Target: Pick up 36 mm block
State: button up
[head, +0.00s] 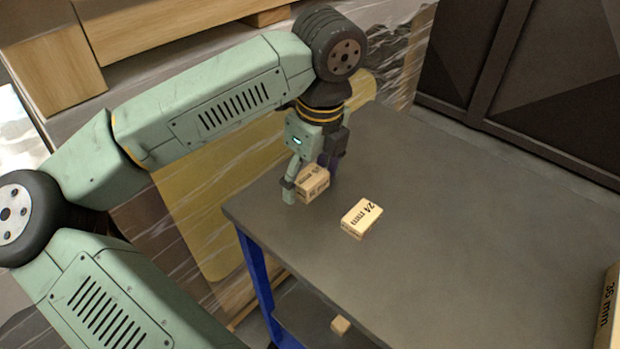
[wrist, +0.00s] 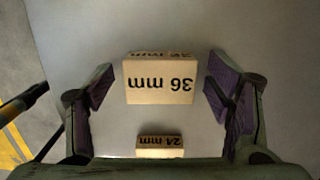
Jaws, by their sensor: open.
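The 36 mm block (wrist: 160,82) is a light wooden block with dark lettering. In the wrist view it sits on the table between my gripper's two purple-padded fingers, with a gap on each side. In the head view the block (head: 314,184) is at the table's left end, partly hidden by the fingers. My gripper (wrist: 162,90) is open and empty. In the head view my gripper (head: 308,182) points down over the block, with one finger on its left side and the other behind it.
A block marked 24 mm (head: 361,218) lies close by on the grey table (head: 450,230); it also shows in the wrist view (wrist: 160,146). Another block marked 36 mm (head: 607,310) is at the right edge. A small block (head: 340,325) is below the table top. The table's middle is clear.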

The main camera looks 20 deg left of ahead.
jog(key=c, duration=1.2)
jog(key=shift+r, duration=0.2)
